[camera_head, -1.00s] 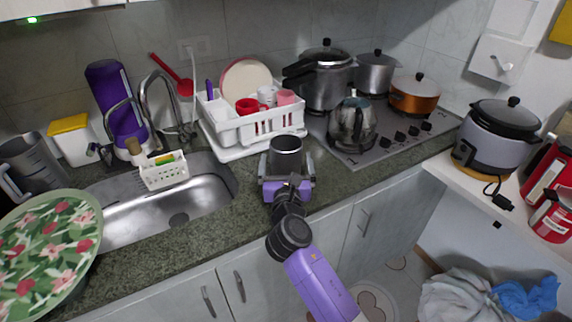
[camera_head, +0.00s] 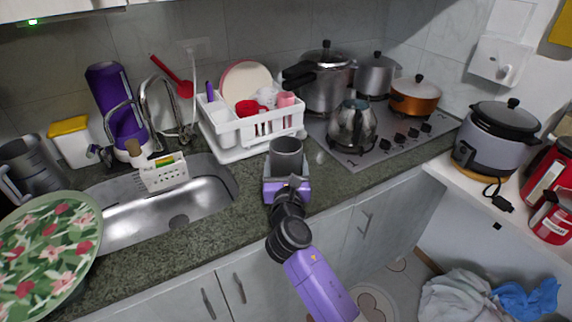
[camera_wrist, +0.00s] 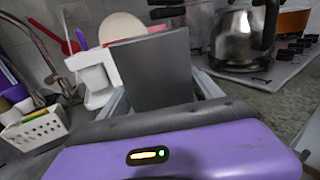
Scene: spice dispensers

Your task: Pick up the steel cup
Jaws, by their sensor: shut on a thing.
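The steel cup (camera_head: 286,158) is a grey metal cylinder, upright, at the counter between the dish rack and the front edge. My gripper (camera_head: 287,178) is shut on it, with the purple gripper body just in front. In the wrist view the cup (camera_wrist: 152,72) stands right before the purple gripper body, between the fingers (camera_wrist: 160,100). The fingers are partly hidden by the cup and the gripper body. The cup's base is hidden in the head view, so I cannot tell how far it is from the counter.
The white dish rack (camera_head: 245,140) with cups and plates stands just behind the cup. A kettle (camera_head: 352,127) and pots are on the stove (camera_head: 400,150) to the right. The sink (camera_head: 180,205) is to the left. Counter right of the cup (camera_head: 335,178) is clear.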

